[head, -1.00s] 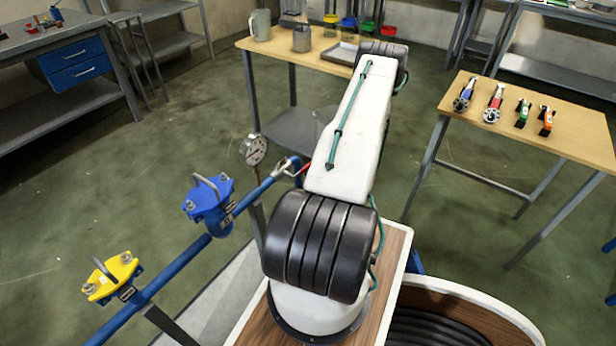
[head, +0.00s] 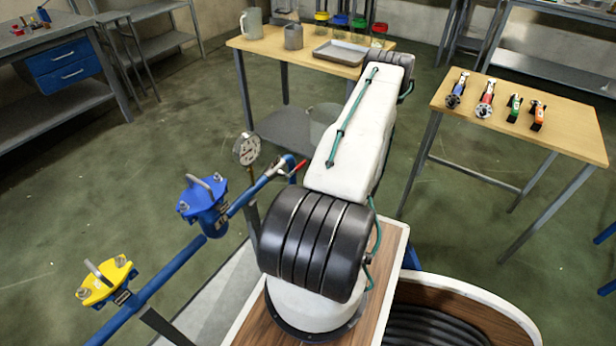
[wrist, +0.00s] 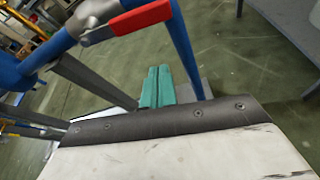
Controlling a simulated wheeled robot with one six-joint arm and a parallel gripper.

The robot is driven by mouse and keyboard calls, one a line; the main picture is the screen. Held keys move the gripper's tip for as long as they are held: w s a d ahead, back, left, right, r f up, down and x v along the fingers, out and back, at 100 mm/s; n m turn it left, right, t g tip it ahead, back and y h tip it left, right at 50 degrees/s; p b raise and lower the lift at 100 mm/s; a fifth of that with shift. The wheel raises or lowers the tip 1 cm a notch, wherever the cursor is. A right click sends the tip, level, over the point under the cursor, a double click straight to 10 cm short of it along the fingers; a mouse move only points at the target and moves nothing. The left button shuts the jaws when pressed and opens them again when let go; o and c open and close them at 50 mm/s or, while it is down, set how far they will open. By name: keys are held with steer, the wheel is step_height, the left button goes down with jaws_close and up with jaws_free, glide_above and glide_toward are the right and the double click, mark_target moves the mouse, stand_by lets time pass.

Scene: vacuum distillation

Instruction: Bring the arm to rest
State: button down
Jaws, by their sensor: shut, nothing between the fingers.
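My arm stretches away from my base in the head view, over the floor. My gripper is hidden behind the arm there. In the wrist view my gripper (wrist: 157,86) shows as two teal fingers lying side by side, shut with nothing between them. They point away over the green floor, beside a blue pipe (wrist: 183,60). A red valve handle (wrist: 140,19) is close above them in that view. I cannot tell the exact gap between fingers and pipe.
Left of my arm stands a blue pipe rig with a yellow clamp (head: 107,281), a blue clamp (head: 203,200) and a gauge (head: 247,149). A wooden table (head: 262,47) with mugs and a tray (head: 340,53) stands behind. Another table (head: 565,135) at right holds several tools.

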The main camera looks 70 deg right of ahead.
steer(key=v, duration=0.5)
steer(key=shift+s+a+r, duration=0.15)
steer(key=shift+s, duration=0.1)
